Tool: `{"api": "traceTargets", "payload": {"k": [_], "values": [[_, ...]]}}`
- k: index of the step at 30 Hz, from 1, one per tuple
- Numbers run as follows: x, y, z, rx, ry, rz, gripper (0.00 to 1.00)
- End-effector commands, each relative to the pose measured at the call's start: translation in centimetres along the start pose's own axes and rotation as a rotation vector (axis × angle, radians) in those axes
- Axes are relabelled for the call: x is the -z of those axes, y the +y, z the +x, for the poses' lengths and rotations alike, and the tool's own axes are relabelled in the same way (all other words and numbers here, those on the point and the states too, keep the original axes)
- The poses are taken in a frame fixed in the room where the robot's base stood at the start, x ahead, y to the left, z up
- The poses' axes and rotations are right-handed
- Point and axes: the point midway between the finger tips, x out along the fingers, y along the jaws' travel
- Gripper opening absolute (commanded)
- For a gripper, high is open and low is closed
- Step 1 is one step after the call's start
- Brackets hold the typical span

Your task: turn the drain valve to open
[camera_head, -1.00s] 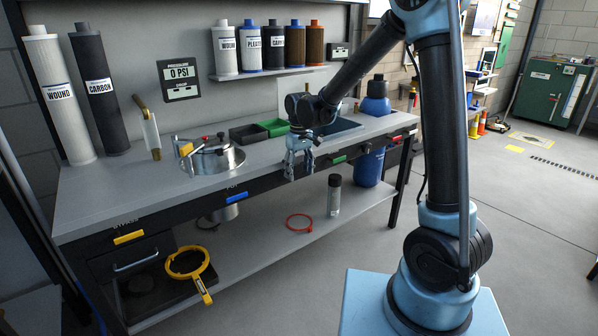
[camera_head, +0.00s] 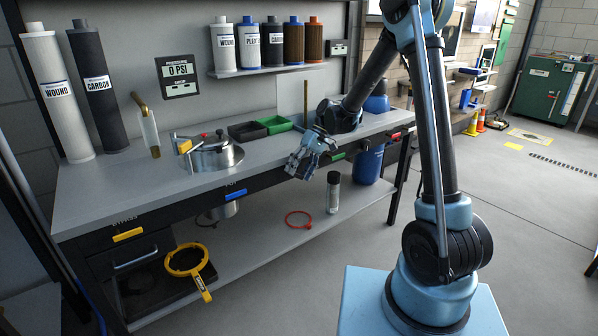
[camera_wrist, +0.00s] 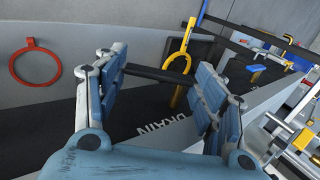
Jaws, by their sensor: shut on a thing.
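My gripper (camera_head: 308,156) is at the front edge of the workbench, tilted, with its fingers by the dark front panel. In the wrist view its two blue-grey fingers (camera_wrist: 158,88) stand either side of a black bar, which looks like the drain valve handle (camera_wrist: 160,75). The gripper is shut on this handle.
A blue handle (camera_head: 236,195) and a green handle (camera_head: 337,156) are on the panel either side of my gripper. A red ring (camera_head: 299,219) and a clear bottle with a dark cap (camera_head: 333,193) are on the lower shelf. A yellow ring wrench (camera_head: 188,262) is at lower left.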

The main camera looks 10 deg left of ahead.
Motion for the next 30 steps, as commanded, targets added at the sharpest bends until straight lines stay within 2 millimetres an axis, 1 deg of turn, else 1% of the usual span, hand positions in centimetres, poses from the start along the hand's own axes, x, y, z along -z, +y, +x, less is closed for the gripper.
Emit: {"api": "traceTargets", "payload": {"k": [1,2,9,19,20,21,22,30], "values": [[-0.05,0.47,-0.09,0.009,0.002,0.006,0.4],[-0.06,0.51,-0.07,0.017,0.002,0.006,0.4],[-0.09,0.59,0.01,0.049,0.0,0.006,0.4],[-0.12,0.63,0.02,0.049,0.0,0.006,0.4],[-0.12,0.62,0.02,0.049,0.0,0.006,0.71],[-0.11,0.59,0.02,0.05,0.001,0.006,0.8],[-0.1,0.56,0.03,0.05,0.001,0.006,0.84],[-0.07,0.36,0.09,0.053,0.0,0.003,0.84]]}}
